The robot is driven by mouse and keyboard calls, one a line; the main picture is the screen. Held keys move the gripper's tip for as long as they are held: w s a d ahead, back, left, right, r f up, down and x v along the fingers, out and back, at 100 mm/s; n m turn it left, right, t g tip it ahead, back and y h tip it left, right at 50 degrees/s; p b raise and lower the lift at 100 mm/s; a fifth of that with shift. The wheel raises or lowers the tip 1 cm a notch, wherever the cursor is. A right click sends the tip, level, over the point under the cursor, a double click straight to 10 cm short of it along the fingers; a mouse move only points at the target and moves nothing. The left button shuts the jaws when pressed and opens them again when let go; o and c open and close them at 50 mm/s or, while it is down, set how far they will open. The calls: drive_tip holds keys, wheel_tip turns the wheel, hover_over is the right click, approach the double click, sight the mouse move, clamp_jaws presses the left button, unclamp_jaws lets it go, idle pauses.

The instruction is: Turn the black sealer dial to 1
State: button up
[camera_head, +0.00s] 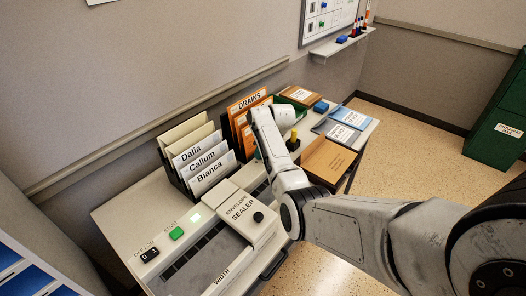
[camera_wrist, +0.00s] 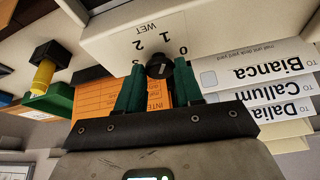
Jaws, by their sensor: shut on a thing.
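A black round knob (camera_head: 258,217) is on the sealer's top. A file rack (camera_head: 186,180) labelled Dalia, Callum and Bianca stands left of my gripper. Orange folders (camera_head: 246,104) stand behind. A yellow-handled stamp (camera_wrist: 43,74) is in the wrist view.

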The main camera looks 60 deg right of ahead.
drive_tip(key=o, duration=1)
drive_tip(key=shift+o, duration=0.2)
drive_tip(key=v, duration=1)
drive_tip(key=shift+r+b, duration=0.35)
drive_tip(key=shift+r, duration=0.05)
drive_tip(key=shift+s, duration=0.1)
